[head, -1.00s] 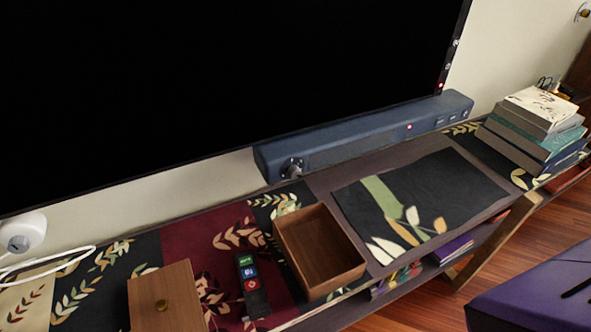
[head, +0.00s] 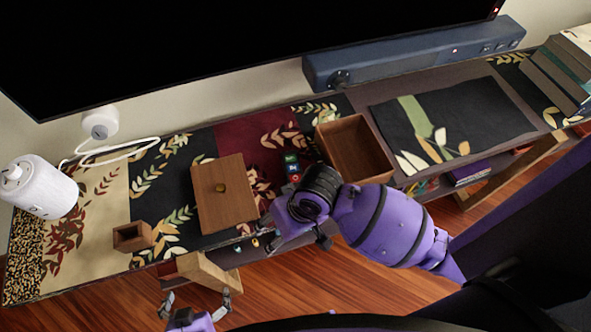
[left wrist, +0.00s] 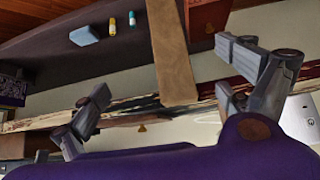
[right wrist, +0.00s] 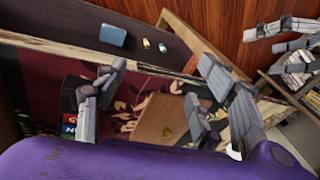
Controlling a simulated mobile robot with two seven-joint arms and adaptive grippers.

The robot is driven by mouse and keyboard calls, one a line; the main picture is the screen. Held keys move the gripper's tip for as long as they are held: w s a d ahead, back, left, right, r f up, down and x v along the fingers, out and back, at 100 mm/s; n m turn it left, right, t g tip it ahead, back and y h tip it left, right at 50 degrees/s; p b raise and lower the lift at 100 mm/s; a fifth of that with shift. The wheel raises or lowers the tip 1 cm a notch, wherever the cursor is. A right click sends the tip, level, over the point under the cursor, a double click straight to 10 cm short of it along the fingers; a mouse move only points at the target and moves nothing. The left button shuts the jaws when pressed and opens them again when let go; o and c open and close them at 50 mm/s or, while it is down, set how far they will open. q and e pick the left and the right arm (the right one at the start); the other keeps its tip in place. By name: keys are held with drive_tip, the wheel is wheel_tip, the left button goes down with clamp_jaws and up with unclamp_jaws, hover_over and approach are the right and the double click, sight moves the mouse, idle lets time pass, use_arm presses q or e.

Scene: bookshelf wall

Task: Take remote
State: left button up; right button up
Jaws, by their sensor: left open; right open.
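The black remote (head: 292,168), with green, blue and red marks, lies on the patterned runner between the wooden lid-like box (head: 222,190) and the open wooden box (head: 355,150). My right gripper (head: 268,228) is open just in front of it and hides its near end. In the right wrist view part of the remote (right wrist: 70,118) shows at the left, beside and behind a finger of the open right gripper (right wrist: 150,100). My left gripper (head: 196,305) is open and empty below the table's front edge; in the left wrist view a wooden bar lies between its fingers (left wrist: 165,92).
A small wooden cup (head: 133,236) and a white cylinder (head: 42,187) stand at the left. A soundbar (head: 420,52) runs along the back. A blue block (right wrist: 113,35) lies on a dark surface.

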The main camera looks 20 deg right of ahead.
drive_tip(key=shift+m+g+h, duration=0.3)
drive_tip(key=shift+m+h, duration=0.2)
drive_tip(key=shift+h, duration=0.3)
drive_tip(key=w+d, duration=0.1)
drive_tip(key=w, duration=0.1)
drive_tip(key=w+d, duration=0.1)
drive_tip(key=w, duration=0.2)
drive_tip(key=w+d, duration=0.1)
drive_tip(key=w, duration=0.1)
drive_tip(key=shift+w, duration=0.35)
drive_tip(key=m+h, duration=0.2)
approach(294, 174)
drive_tip(key=s+f, duration=0.2)
drive_tip(key=s, duration=0.1)
drive_tip(key=shift+d, duration=0.1)
drive_tip(key=shift+w+d+f, duration=0.1)
drive_tip(key=shift+w+d, duration=0.05)
wheel_tip(294, 174, down, 7)
drive_tip(key=shift+f+b, duration=0.15)
drive_tip(key=shift+b, duration=0.15)
drive_tip(key=c, duration=1.3)
